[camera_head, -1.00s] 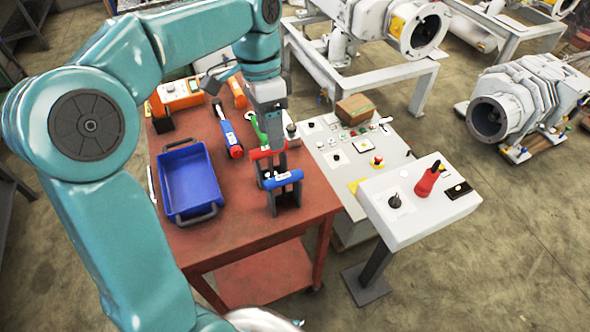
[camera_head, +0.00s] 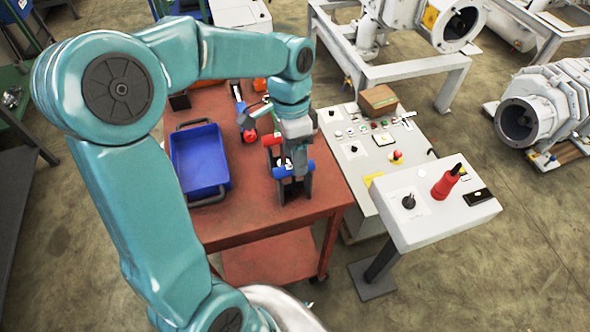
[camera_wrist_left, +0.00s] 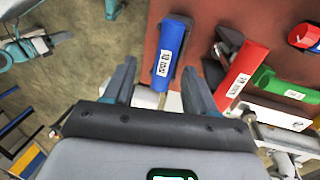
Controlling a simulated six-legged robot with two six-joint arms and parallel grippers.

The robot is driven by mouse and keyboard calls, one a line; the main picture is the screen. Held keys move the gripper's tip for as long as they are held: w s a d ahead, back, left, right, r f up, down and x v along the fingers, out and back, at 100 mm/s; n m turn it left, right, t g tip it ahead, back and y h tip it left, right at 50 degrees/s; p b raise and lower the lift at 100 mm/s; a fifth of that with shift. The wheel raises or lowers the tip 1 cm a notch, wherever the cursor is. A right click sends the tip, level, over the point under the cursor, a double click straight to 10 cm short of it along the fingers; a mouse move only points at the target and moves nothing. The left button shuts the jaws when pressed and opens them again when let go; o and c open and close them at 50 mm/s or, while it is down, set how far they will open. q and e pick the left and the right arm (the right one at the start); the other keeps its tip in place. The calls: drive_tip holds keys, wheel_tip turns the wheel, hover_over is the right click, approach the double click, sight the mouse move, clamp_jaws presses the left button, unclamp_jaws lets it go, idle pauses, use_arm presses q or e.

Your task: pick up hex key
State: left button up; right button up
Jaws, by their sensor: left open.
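A blue-handled hex key (camera_head: 282,172) stands in a dark holder (camera_head: 292,192) near the front right corner of the red table. In the left wrist view its labelled blue handle (camera_wrist_left: 169,50) shows with a thin metal shaft below it. A red handle (camera_wrist_left: 242,73) and a green handle (camera_wrist_left: 284,84) are to its right. My left gripper (camera_head: 297,163) is open, pointing down at the blue handle. In the left wrist view the gripper's fingers (camera_wrist_left: 158,68) lie on either side of the blue handle, with gaps visible. My right gripper is not in view.
A blue bin (camera_head: 202,160) stands on the red table (camera_head: 245,225), left of the holder. A control panel (camera_head: 425,205) with a red lever (camera_head: 446,182) is to the right. A brown box (camera_head: 378,101) sits on the console behind. The table's front strip is clear.

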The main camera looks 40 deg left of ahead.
use_arm(q)
wheel_tip(320, 180, down, 4)
drive_tip(key=shift+f, duration=0.1)
drive_tip(key=shift+d+f, duration=0.2)
drive_tip(key=shift+f, duration=0.3)
drive_tip(key=shift+s, duration=0.15)
clamp_jaws()
drive_tip(key=shift+r, duration=0.1)
wheel_tip(320, 180, up, 20)
drive_tip(key=p, duration=0.1)
drive_tip(key=shift+p, duration=0.35)
